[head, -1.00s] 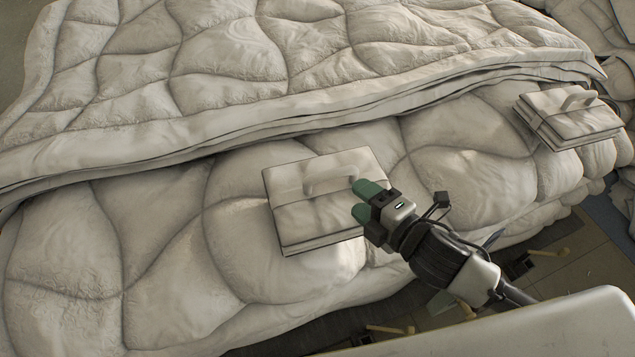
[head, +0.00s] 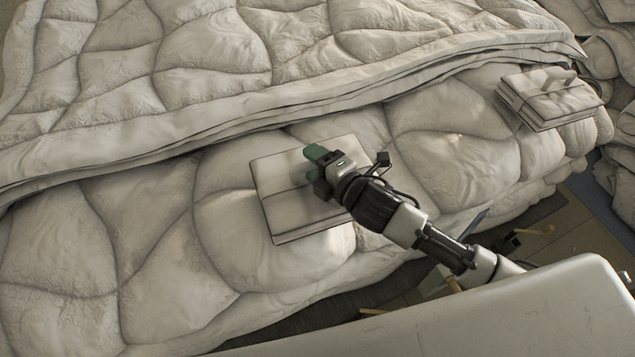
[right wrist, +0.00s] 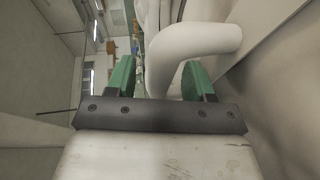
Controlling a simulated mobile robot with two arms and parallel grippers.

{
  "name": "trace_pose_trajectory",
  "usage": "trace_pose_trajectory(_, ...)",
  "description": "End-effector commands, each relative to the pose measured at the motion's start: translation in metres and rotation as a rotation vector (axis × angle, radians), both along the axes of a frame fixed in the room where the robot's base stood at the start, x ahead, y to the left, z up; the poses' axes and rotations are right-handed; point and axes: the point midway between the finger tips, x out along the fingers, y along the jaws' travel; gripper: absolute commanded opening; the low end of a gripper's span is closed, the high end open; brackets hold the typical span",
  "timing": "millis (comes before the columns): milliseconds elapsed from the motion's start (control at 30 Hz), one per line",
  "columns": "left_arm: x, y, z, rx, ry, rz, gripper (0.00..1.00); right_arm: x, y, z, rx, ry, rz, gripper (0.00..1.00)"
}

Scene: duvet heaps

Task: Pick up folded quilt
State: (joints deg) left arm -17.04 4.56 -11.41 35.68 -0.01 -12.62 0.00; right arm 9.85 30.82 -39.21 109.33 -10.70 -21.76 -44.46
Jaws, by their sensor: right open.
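A folded quilt (head: 275,190), flat, square and off-white, lies on the puffy duvet near the middle of the head view. In the head view my right gripper (head: 316,156) is over its upper right part and hides the raised handle there. In the right wrist view a thick, pale curved handle (right wrist: 195,45) passes between the two green fingers of this gripper (right wrist: 160,80). The fingers are open, one on each side of the handle; whether they touch it I cannot tell. My left gripper is not in view.
A second folded quilt (head: 548,97) with a handle lies on the duvet at the right. A large layered duvet (head: 215,55) fills the back. Wooden floor (head: 560,235) shows beyond the lower edge at right.

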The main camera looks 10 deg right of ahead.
Motion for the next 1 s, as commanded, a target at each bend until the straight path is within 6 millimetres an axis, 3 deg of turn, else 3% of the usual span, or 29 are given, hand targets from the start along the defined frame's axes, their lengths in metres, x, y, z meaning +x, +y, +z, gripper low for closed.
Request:
trace_pose_trajectory(67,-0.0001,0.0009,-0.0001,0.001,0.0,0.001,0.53,-0.0001,-0.0002,-0.0001,0.0,0.0,0.0,0.51)
trace_pose_trajectory(400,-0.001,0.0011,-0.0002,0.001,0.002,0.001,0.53,-0.0004,-0.0004,-0.0002,0.0,0.0,0.0,0.0)
trace_pose_trajectory(1000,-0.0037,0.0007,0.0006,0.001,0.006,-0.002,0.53,0.0002,-0.0003,0.009,0.001,-0.004,0.001,0.0)
